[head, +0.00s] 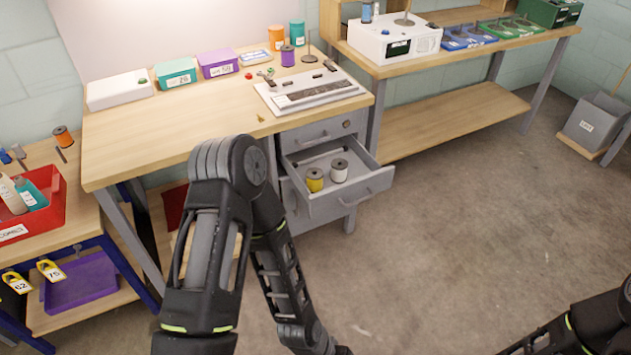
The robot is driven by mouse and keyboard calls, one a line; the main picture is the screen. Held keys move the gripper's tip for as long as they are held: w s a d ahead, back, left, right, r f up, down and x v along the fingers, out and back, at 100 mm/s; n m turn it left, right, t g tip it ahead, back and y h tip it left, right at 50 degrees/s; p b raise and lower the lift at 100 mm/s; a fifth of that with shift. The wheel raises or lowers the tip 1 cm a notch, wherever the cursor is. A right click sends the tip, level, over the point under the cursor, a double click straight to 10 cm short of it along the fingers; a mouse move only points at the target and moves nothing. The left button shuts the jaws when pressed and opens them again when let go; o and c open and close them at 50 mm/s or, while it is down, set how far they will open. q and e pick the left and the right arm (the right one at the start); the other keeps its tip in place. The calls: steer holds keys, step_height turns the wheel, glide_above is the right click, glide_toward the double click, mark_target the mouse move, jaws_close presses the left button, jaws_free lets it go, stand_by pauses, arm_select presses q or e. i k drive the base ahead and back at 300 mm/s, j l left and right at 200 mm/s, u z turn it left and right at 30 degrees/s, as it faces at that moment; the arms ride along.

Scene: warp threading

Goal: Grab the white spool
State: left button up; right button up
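The white spool (339,171) stands upright in the open grey drawer (375,183) under the workbench. A yellow spool (314,180) stands in the same drawer, just left of it. My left arm rises in front of the bench and bends back down, left of the drawer; its gripper is not visible. My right arm shows only at the lower right corner, and its gripper is not visible. Neither visible arm part touches the white spool.
The workbench (150,124) carries a flat grey device (312,92), several boxes and more spools (288,56). A shelf table (450,120) stands at the right. A red bin (50,215) stands at the left. The floor (450,230) right of the drawer is clear.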

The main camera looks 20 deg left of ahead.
mark_target(339, 166)
steer(key=i+l+u, duration=0.2)
steer(key=i+l, duration=0.35)
steer(key=i+l+u, duration=0.25)
steer(key=i+l, duration=0.3)
steer(key=l, duration=0.1)
